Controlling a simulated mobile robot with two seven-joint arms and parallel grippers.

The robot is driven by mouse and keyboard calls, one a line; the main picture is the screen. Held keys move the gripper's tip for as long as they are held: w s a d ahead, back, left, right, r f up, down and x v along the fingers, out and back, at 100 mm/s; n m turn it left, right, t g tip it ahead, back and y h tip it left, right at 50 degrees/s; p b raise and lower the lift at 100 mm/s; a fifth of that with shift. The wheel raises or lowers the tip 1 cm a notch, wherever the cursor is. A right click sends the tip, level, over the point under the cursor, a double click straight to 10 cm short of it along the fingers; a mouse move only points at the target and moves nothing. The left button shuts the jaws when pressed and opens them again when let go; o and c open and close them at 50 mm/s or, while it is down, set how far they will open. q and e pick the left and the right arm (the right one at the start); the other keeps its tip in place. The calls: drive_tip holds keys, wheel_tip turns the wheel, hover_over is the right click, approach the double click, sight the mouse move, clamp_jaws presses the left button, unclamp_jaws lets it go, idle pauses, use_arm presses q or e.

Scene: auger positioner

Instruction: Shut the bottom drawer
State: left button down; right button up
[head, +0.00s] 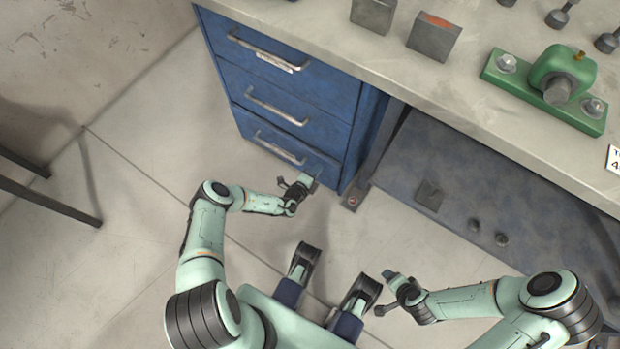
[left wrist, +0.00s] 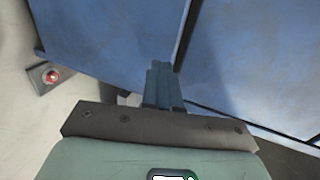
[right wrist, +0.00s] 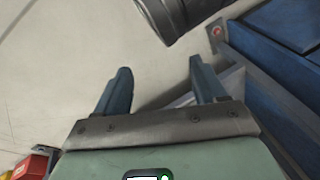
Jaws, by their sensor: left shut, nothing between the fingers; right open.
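The bottom drawer (head: 322,165) is the lowest of three blue drawers in the cabinet under the bench. Its front looks about in line with the drawers above; I cannot tell whether a small gap remains. Its bar handle (head: 278,149) runs across the front. My left gripper (head: 309,181) is shut and empty at the lower right of this front. In the left wrist view its closed fingers (left wrist: 162,84) point at blue panels beside a dark seam; whether they touch is unclear. My right gripper (head: 390,276) is away from the cabinet; its fingers (right wrist: 160,85) are open and empty.
The bench top (head: 480,95) above the drawers carries a green bearing block (head: 560,75) and metal blocks. A foot plate with a bolt (head: 354,198) sits at the cabinet's lower right corner. A dark-legged stand (head: 50,200) is at far left. Floor left of the cabinet is clear.

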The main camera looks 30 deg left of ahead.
sight(324, 160)
use_arm(q)
drive_tip(key=shift+w, duration=0.95)
use_arm(e)
drive_tip(key=shift+w+d+f, duration=0.25)
drive_tip(key=shift+w+d, duration=0.05)
drive_tip(key=shift+w, duration=0.25)
use_arm(q)
drive_tip(key=shift+w+d+b, duration=0.2)
drive_tip(key=shift+w+b, duration=0.65)
drive_tip(key=shift+w, duration=0.55)
drive_tip(key=shift+r, duration=0.25)
use_arm(e)
drive_tip(key=s+f, duration=0.2)
drive_tip(key=shift+s+d+f+g, duration=0.2)
drive_tip(key=shift+s+f+g, duration=0.05)
drive_tip(key=shift+s+g, duration=0.1)
